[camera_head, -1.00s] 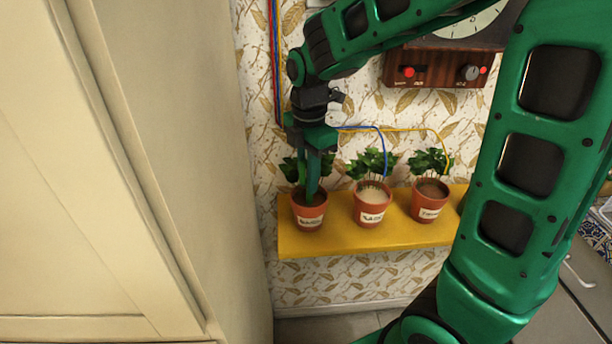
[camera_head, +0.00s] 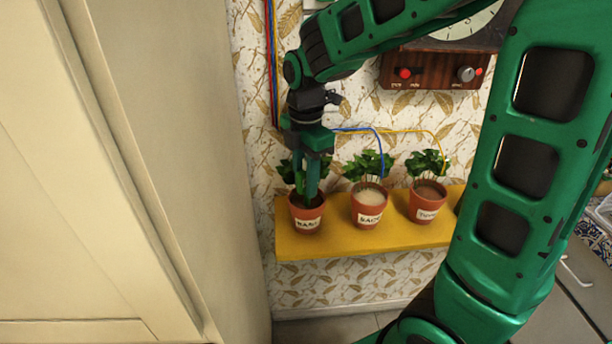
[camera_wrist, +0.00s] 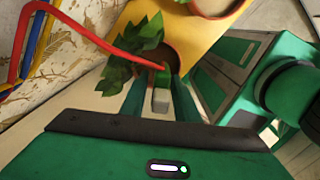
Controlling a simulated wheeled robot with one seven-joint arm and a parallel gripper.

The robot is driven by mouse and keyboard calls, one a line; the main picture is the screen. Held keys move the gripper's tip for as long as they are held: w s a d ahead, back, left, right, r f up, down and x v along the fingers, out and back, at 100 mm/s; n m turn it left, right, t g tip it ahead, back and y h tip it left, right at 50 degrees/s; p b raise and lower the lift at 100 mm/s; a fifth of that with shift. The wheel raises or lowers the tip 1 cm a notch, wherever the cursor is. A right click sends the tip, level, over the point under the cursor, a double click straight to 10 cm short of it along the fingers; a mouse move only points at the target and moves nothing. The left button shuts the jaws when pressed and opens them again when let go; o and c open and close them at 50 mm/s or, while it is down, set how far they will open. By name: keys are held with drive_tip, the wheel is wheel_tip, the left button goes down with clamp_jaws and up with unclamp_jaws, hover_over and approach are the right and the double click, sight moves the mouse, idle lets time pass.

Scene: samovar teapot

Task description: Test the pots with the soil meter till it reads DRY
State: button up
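Three labelled terracotta pots with leafy plants stand on a yellow shelf (camera_head: 345,241): left (camera_head: 305,215), middle (camera_head: 368,207) and right (camera_head: 426,203). Their label words are hard to read. My gripper (camera_head: 313,192) points down into the left pot, its fingertips near the soil. In the wrist view, a slim grey-and-green piece (camera_wrist: 161,100), seemingly a probe, sits between the fingers, and a red cable (camera_wrist: 95,36) reaches it. Whether the fingers press on it is unclear. The wall meter (camera_head: 432,73) is cut off at the top; I see no needle on its dial.
A blue cable (camera_head: 381,146) runs to the middle pot and a yellow cable (camera_head: 432,133) to the right pot. A tall cream cabinet (camera_head: 130,160) stands close on the left. My own arm covers the right side of the shelf.

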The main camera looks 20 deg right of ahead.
drive_tip(key=shift+o, duration=0.3)
wheel_tip(320, 180, up, 11)
drive_tip(key=shift+w+f, duration=0.1)
drive_tip(key=shift+f, duration=0.05)
drive_tip(key=s+d+f+m, duration=0.5)
drive_tip(key=s+d+m, duration=0.3)
drive_tip(key=s+m, duration=0.3)
drive_tip(key=s+d+f+m, duration=0.4)
drive_tip(key=s+d+m, duration=0.5)
drive_tip(key=s+m, duration=0.3)
drive_tip(key=m, duration=0.3)
drive_tip(key=shift+s+d+f+m, duration=0.15)
drive_tip(key=shift+s+f+m, duration=0.05)
drive_tip(key=shift+f+m, duration=0.2)
drive_tip(key=shift+w+f, duration=0.25)
drive_tip(key=shift+w, duration=0.4)
